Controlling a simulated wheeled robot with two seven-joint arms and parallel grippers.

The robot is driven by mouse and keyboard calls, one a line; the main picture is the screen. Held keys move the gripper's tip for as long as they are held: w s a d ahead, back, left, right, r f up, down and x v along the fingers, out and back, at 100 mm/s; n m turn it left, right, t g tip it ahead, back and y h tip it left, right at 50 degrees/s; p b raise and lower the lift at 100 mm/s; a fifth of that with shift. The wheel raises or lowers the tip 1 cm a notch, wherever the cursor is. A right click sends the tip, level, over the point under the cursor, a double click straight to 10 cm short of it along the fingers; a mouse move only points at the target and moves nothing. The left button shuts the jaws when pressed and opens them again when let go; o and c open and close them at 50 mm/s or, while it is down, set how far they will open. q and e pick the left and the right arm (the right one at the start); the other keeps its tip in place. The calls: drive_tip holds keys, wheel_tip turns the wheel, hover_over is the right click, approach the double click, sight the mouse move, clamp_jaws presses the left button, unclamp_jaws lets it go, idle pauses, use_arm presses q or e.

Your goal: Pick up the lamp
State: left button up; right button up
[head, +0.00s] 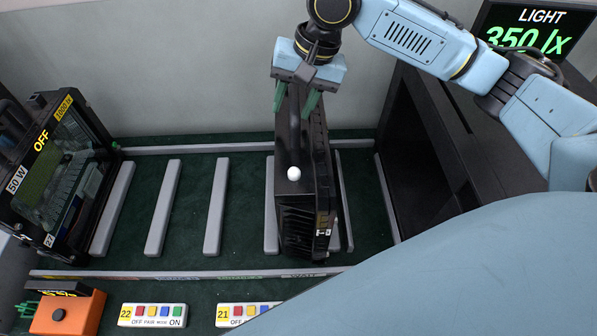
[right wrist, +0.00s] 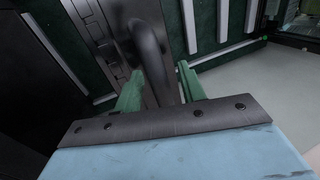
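A black floodlight lamp (head: 297,215) with a ribbed back stands upright on edge in the slotted rack, right of the middle in the head view. A white knob (head: 293,174) shows on its side. My right gripper (head: 294,105) is over the lamp's far upper end, fingers pointing down. In the right wrist view its green fingertips (right wrist: 160,80) are apart, one on each side of the lamp's dark curved handle (right wrist: 150,45). I cannot tell whether they touch it. Another floodlight (head: 65,165), marked 50 W and OFF, stands at the far left. My left gripper is not in view.
The green rack floor has grey divider bars (head: 216,205), with free slots between the two lamps. A dark cabinet (head: 425,150) stands close on the right. Button panels (head: 153,315) and an orange box (head: 65,315) lie in front. A display (head: 530,32) reads 350 lx.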

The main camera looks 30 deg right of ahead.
clamp_jaws()
idle(1.1)
drive_tip(key=shift+w+r, duration=0.15)
drive_tip(key=shift+r, duration=0.1)
